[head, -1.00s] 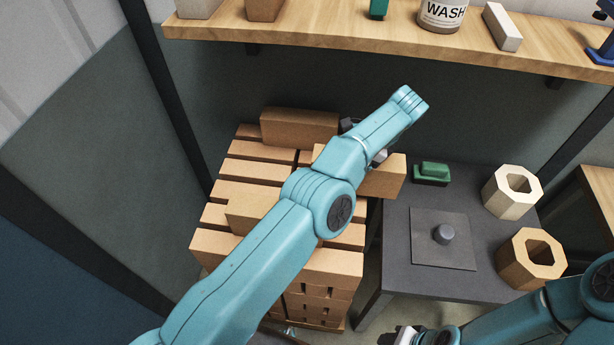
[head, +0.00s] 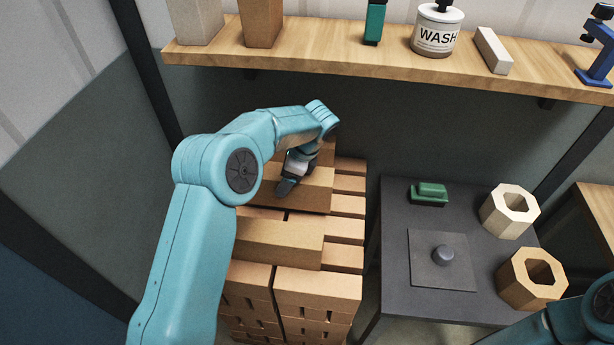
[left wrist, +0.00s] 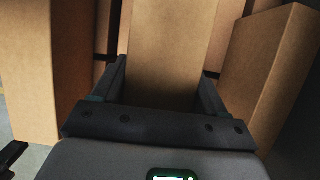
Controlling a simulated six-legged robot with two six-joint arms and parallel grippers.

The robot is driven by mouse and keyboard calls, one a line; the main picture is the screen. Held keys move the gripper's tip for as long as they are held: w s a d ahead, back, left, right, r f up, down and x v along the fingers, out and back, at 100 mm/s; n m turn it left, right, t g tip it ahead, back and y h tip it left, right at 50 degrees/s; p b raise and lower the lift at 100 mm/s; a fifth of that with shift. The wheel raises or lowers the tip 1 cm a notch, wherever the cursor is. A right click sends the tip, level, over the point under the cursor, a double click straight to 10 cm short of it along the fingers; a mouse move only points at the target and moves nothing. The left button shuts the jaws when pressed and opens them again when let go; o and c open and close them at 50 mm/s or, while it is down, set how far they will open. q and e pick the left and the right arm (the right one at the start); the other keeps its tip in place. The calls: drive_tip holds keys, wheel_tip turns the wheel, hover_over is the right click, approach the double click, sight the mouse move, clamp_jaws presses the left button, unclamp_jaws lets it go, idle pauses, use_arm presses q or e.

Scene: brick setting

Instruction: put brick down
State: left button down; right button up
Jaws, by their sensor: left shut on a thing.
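My left gripper (head: 291,178) is over the brick stack, shut on a tan brick (head: 313,190). In the left wrist view the held brick (left wrist: 172,50) lies between the two dark fingers of the gripper (left wrist: 165,95). The held brick is at the top of the stack, between a brick behind it (head: 328,154) and a brick in front (head: 265,240). I cannot tell whether it rests on the stack. My right gripper is out of view; only part of my right arm shows at the lower right.
The brick stack (head: 318,285) stands left of a dark table (head: 395,265). On that table are a green block (head: 428,194), a plate with a knob (head: 428,270) and two hollow octagonal blocks (head: 509,210). A wooden shelf (head: 380,66) with several items runs above.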

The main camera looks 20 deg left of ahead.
use_arm(q)
drive_tip(key=shift+s+a, duration=0.1)
drive_tip(key=shift+a, duration=0.25)
drive_tip(key=shift+f+p, duration=0.5)
drive_tip(key=shift+f, duration=1.2)
drive_tip(key=shift+f, duration=0.15)
drive_tip(key=shift+c, duration=0.2)
unclamp_jaws()
drive_tip(key=shift+b+v, duration=0.65)
drive_tip(key=shift+v, duration=3.2)
drive_tip(key=shift+s, duration=0.1)
